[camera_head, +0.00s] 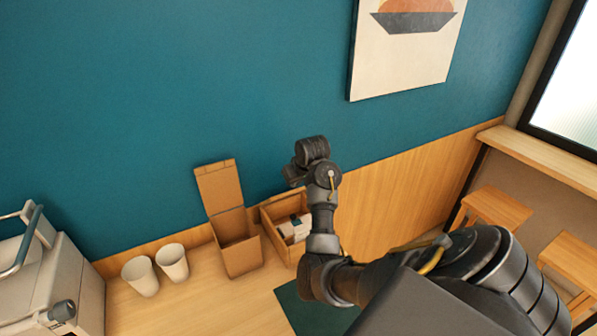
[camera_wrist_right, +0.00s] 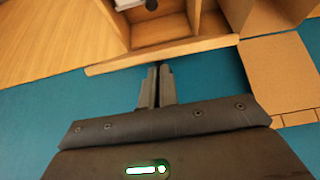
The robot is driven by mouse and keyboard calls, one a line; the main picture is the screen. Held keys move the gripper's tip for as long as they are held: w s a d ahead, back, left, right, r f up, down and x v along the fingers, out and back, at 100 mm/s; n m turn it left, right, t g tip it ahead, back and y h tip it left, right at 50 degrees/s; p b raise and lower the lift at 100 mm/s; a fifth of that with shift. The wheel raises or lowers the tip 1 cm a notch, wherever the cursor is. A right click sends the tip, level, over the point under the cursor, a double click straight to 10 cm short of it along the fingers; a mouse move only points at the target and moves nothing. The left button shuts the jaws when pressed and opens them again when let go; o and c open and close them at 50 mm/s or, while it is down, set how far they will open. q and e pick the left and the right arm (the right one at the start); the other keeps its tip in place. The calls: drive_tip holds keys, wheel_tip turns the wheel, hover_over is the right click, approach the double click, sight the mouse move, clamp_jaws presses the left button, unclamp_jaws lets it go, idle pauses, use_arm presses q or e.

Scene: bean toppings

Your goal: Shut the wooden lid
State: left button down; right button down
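The wooden lid (camera_head: 219,188) stands open, upright at the back of a tall, narrow tan box (camera_head: 239,245) near the teal wall. The lid also shows at the right of the right wrist view (camera_wrist_right: 280,72). My right gripper (camera_head: 296,172) is above and to the right of the lid in the head view, near the wall. In the wrist view its two fingers (camera_wrist_right: 157,70) are together with nothing seen between them, just off the back rim of the neighbouring wooden box and apart from the lid. My left gripper is not in view.
The open wooden box (camera_head: 274,215) with small packages (camera_head: 294,228) stands right of the lidded box. Two white cups (camera_head: 140,276) (camera_head: 173,262) stand left of it, beside a grey machine (camera_head: 50,285). A dark green mat (camera_head: 305,310) lies in front. Bare counter (camera_head: 215,309) is at front.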

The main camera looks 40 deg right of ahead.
drive_tip(key=shift+a+f, duration=0.15)
drive_tip(key=shift+f, duration=0.15)
